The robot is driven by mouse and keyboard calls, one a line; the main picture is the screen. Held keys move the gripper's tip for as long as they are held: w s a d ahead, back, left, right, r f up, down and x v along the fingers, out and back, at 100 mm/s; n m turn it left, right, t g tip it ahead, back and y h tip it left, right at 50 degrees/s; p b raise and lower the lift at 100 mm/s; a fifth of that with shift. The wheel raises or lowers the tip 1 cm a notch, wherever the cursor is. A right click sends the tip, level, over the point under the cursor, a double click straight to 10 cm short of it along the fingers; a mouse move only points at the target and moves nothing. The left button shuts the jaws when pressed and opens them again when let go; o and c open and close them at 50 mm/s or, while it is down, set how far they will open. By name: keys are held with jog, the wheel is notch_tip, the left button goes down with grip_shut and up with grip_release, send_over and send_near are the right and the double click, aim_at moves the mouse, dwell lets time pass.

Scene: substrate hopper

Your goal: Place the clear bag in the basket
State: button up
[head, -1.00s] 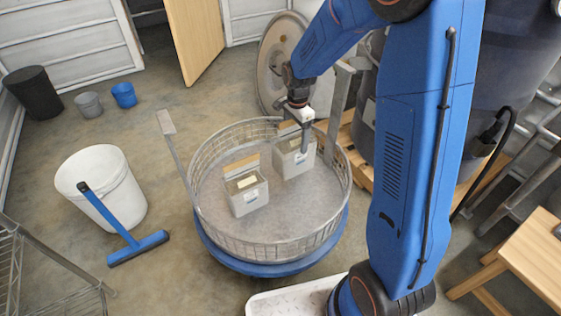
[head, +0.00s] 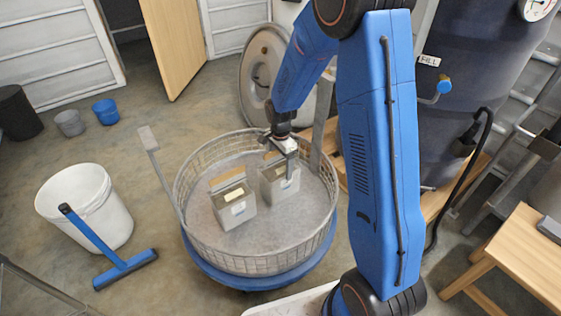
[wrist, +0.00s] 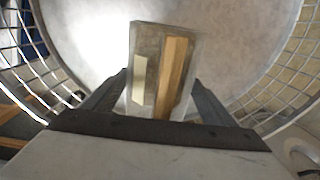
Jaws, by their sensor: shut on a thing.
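A clear, greyish box-shaped bag (head: 279,186) with a tan strip along its top and a pale label is inside the round wire basket (head: 262,262), right of a similar bag (head: 233,207). My gripper (head: 288,160) is shut on the right-hand bag from above. In the wrist view, the fingers (wrist: 161,88) flank this bag (wrist: 152,60), with the basket's grey floor below. The held bag looks low, at or close to the floor; I cannot tell whether it touches. The left bag stands upright on the floor.
The basket sits on a blue round base (head: 262,281). A white bucket (head: 88,205) and blue squeegee (head: 122,268) are at left. A dark drum (head: 470,75) and wooden stool (head: 515,260) are at right. A post with a flat end (head: 148,140) rises beside the basket's left rim.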

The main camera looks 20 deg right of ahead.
dwell(0.3)
jog(key=o, duration=2.1)
